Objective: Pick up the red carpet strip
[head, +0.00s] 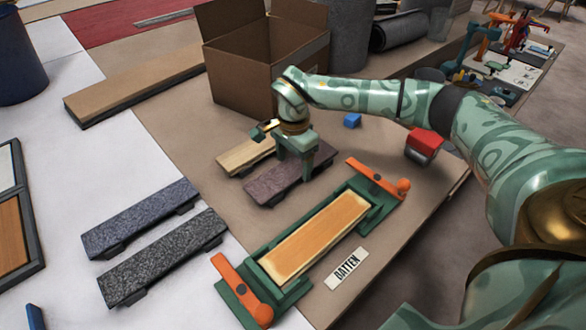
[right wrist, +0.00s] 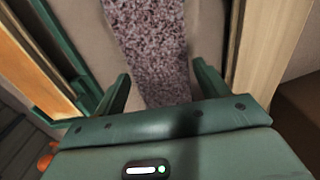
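The red carpet strip (head: 268,187) is a dull red-purple speckled piece raised on small dark supports, on the brown surface in the middle of the head view. My right gripper (head: 295,165) points down at its right part. In the right wrist view the strip (right wrist: 150,40) runs up the picture from between the fingers of the gripper (right wrist: 163,90). The fingers are apart, with a gap beside the strip. I cannot tell how far they reach down past its sides. My left gripper is not in view.
A pale wooden strip (head: 244,156) lies just behind. In front is a green frame (head: 258,272) with orange levers around a wooden board (head: 315,237). Two grey speckled strips (head: 140,217) (head: 165,257) lie at left. A cardboard box (head: 240,83) and blue block (head: 352,120) stand behind.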

